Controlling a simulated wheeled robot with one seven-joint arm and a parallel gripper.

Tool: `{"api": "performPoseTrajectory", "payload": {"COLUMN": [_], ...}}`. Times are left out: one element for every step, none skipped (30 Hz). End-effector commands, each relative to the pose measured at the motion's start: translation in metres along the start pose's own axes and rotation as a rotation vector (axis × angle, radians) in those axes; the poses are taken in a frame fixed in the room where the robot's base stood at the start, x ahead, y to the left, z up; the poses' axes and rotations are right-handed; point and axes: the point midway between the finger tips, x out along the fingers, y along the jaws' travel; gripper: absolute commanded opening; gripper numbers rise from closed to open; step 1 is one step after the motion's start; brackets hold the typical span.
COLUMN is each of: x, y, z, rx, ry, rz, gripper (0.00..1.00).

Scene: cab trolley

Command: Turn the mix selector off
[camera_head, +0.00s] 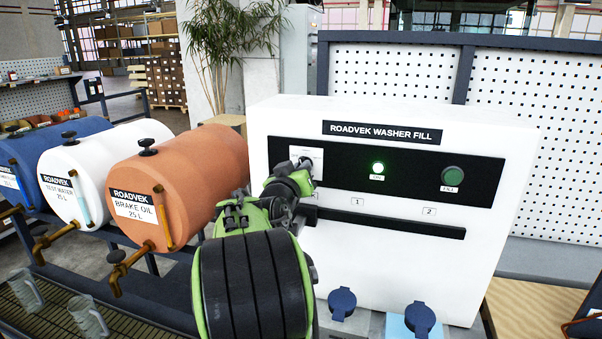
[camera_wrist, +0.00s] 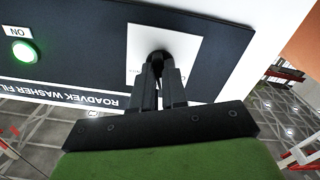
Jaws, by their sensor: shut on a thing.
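The ROADVEK WASHER FILL unit (camera_head: 480,230) is a white box with a black front panel. The mix selector (camera_wrist: 160,55) is a small dark knob on a white label plate (camera_wrist: 188,46) at the panel's left end; the plate also shows in the head view (camera_head: 318,157). My gripper (camera_wrist: 164,68) is shut on the knob. In the head view my gripper (camera_head: 304,164) reaches the plate from the front and hides most of the knob. Which way the selector points cannot be told. The ON lamp (camera_head: 377,168) glows green. The FILL button (camera_head: 453,175) is dark green.
Orange (camera_head: 190,175), white (camera_head: 95,165) and blue (camera_head: 40,150) tanks with brass taps stand left of the unit. Two blue caps (camera_head: 342,302) sit below its front. Clear jugs (camera_head: 88,318) stand on a grating at lower left.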

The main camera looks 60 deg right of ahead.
Motion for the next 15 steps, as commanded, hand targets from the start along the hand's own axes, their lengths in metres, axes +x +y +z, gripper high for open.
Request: {"api": "performPoseTrajectory", "payload": {"x": [-0.0003,-0.0003,-0.0003,-0.0003,-0.0003,-0.0003,-0.0003,-0.0002,-0.0002,-0.0003,-0.0003,-0.0002,-0.0002,-0.0003,-0.0003], "y": [-0.001,-0.0008,-0.0008,-0.0007,-0.0008,-0.001,-0.001,-0.0007,-0.0009,-0.0011,-0.0009,-0.0005,-0.0006,-0.0008,-0.0009], "z": [0.0001,0.0,0.0,-0.0001,-0.0002,-0.0003,-0.0003,-0.0003,-0.0005,-0.0006,-0.0006,-0.0005,-0.0006,-0.0007,-0.0007], "rx": [-0.044,-0.072,-0.111,-0.139,-0.167,-0.205,-0.233,-0.261,-0.297,-0.324,-0.35,-0.384,-0.409,-0.433,-0.463], "ry": [0.002,0.002,0.002,0.002,0.002,0.002,0.002,0.002,0.002,0.002,0.002,0.001,0.001,0.002,0.002], "rz": [-0.001,-0.001,-0.001,-0.001,-0.001,-0.002,-0.002,-0.001,-0.002,-0.002,-0.002,-0.001,-0.001,-0.002,-0.002], "gripper": [0.0,0.0,0.0,0.0,0.0,0.0,0.0,0.0,0.0,0.0,0.0,0.0,0.0,0.0,0.0]}}
